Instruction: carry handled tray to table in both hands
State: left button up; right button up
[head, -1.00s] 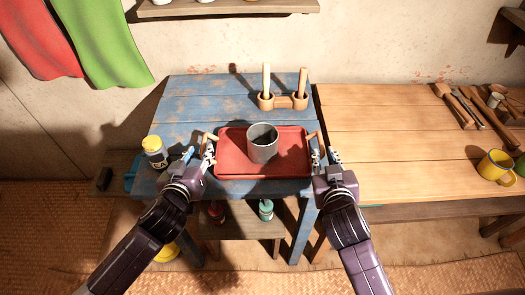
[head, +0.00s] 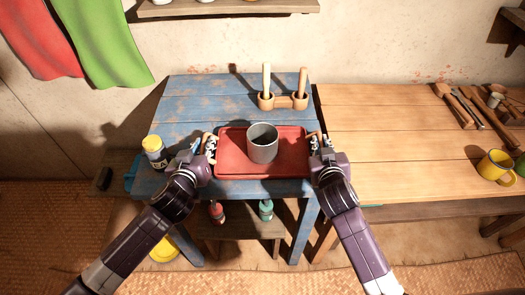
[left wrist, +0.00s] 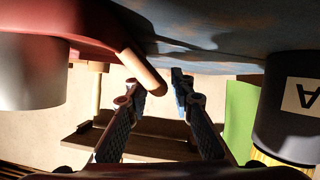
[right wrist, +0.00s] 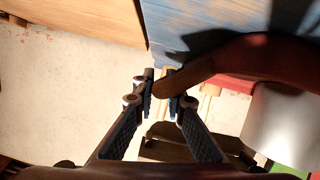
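A red tray (head: 285,169) lies on the blue table, with a grey metal cup (head: 262,143) standing on it. The tray has a brown handle at each side. My left gripper (head: 210,145) is at the left handle; in the left wrist view that handle (left wrist: 143,67) reaches toward the gap between the open fingers (left wrist: 158,88). My right gripper (head: 321,142) is at the right handle; in the right wrist view the handle (right wrist: 185,82) comes close to the fingertips (right wrist: 160,90), which stand slightly apart. Firm contact is not visible on either side.
A blue table (head: 185,103) bears the tray. A dark, yellow-lidded jar (head: 156,155) stands close to my left gripper. A wooden table (head: 400,130) adjoins at right, with a yellow mug (head: 494,166).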

pick_arm(q)
grip_shut()
pick_arm(e)
grip_shut()
